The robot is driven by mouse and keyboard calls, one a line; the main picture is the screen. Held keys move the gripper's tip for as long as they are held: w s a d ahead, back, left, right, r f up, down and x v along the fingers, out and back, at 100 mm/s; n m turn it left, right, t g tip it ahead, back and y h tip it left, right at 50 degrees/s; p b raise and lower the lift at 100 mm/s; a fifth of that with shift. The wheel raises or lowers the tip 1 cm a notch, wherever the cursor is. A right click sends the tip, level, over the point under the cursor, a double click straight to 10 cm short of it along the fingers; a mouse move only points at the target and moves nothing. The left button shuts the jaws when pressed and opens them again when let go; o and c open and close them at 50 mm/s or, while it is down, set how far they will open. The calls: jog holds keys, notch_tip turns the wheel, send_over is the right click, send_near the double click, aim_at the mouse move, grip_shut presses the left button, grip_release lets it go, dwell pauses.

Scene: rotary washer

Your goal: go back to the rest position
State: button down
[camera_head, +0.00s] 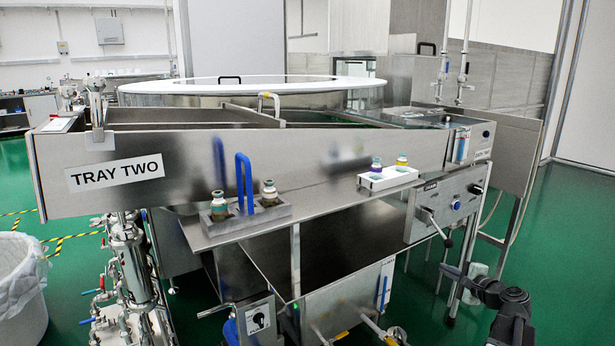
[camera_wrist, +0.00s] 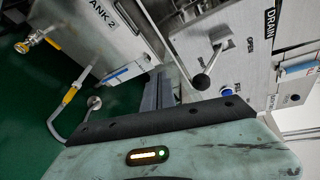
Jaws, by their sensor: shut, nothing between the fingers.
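My gripper (camera_head: 450,270) is at the lower right in the head view, in front of the right end of the steel washer (camera_head: 300,160). In the wrist view my gripper (camera_wrist: 160,90) shows its dark fingers together with nothing between them. Its pale green body fills the bottom of that view. Beyond the fingers are a lever with a black knob (camera_wrist: 203,80) on a panel marked DRAIN and a steel tank (camera_wrist: 95,40) with a label. I cannot tell the exact gap from my fingertips to the panel.
A tray with a blue handle (camera_head: 244,185) and two brown vials sits on the washer's front ledge. A white rack (camera_head: 387,179) holds two capped vials. A drain lever (camera_head: 440,228) projects at right. A white bin (camera_head: 20,290) stands at left. Green floor (camera_head: 570,250) is open at right.

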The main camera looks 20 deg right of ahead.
jog(key=w+a+f+n+g+y, duration=0.1)
jog(key=a+f+n+g, duration=0.25)
jog(key=a, duration=0.65)
jog(key=w+a+f+n+g+y, duration=0.15)
jog(key=a+f+n, duration=0.25)
jog(key=a, duration=0.5)
jog(key=w+a+f+n+g+y, duration=0.1)
jog(key=a+f+n+g+y, duration=0.2)
jog(key=a, duration=0.7)
jog(key=s+a+f+n+g+h, duration=0.2)
jog(key=s+a+n, duration=0.3)
jog(key=a, duration=0.3)
jog(key=s+a+f+n+g+h, duration=0.3)
jog(key=s+a+f+n+g, duration=0.2)
jog(key=a, duration=0.3)
jog(key=shift+s+a+h, duration=0.2)
jog(key=shift+a+h, duration=0.1)
jog(key=shift+h, duration=0.05)
